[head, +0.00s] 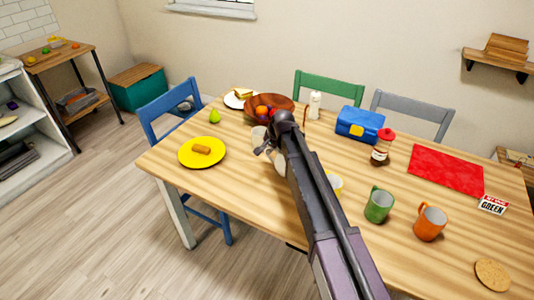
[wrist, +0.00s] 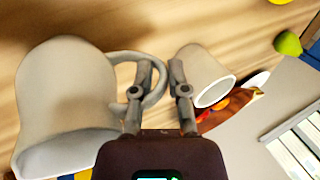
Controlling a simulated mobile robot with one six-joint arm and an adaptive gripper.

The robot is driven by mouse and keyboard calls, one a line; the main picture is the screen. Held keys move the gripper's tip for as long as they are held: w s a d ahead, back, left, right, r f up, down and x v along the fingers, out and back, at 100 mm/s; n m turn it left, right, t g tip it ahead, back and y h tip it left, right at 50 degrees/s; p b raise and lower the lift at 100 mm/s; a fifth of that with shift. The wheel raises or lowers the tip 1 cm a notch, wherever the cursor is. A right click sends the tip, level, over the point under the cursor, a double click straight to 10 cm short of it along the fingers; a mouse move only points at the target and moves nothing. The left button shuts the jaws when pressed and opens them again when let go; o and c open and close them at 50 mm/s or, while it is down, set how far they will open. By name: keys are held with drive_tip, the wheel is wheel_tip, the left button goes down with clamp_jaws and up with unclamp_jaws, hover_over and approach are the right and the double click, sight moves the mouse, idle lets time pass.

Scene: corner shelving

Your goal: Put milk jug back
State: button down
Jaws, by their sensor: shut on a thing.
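The milk jug (wrist: 68,95), a plain grey-white jug, fills the left of the wrist view, its rim toward the bottom of that picture. My gripper (wrist: 158,88) is shut on its looped handle, which passes between the fingers. In the head view my gripper (head: 268,147) is over the middle of the table, and the jug (head: 281,164) shows only as a pale piece beside my arm, mostly hidden. I cannot tell whether its base touches the table.
A pale cup (wrist: 207,76) stands close to the gripper. A brown fruit bowl (head: 281,101) is behind it on the table (head: 230,205). A yellow plate (head: 187,155) is to the left; a green mug (head: 379,205) and orange mug (head: 430,224) are to the right.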

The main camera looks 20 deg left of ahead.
drive_tip(key=shift+f, duration=0.25)
drive_tip(key=c, duration=0.6)
unclamp_jaws()
drive_tip(key=shift+c, duration=0.2)
drive_tip(key=shift+r, duration=0.1)
drive_tip(key=p+v, duration=1.1)
drive_tip(key=v, duration=0.1)
drive_tip(key=shift+r, duration=0.15)
idle(0.8)
drive_tip(key=s+d+h, duration=0.1)
drive_tip(key=s+d, duration=0.4)
drive_tip(key=d, duration=1)
drive_tip(key=s+d+f+n+g+h, duration=0.1)
drive_tip(key=s+d, duration=0.4)
drive_tip(key=d, duration=1.1)
drive_tip(key=s+d+n+g+h, duration=0.1)
drive_tip(key=s+d, duration=0.4)
drive_tip(key=d, duration=1)
drive_tip(key=shift+s+d+f+h, duration=0.25)
drive_tip(key=shift+f+h, duration=0.1)
drive_tip(key=shift+h, duration=0.35)
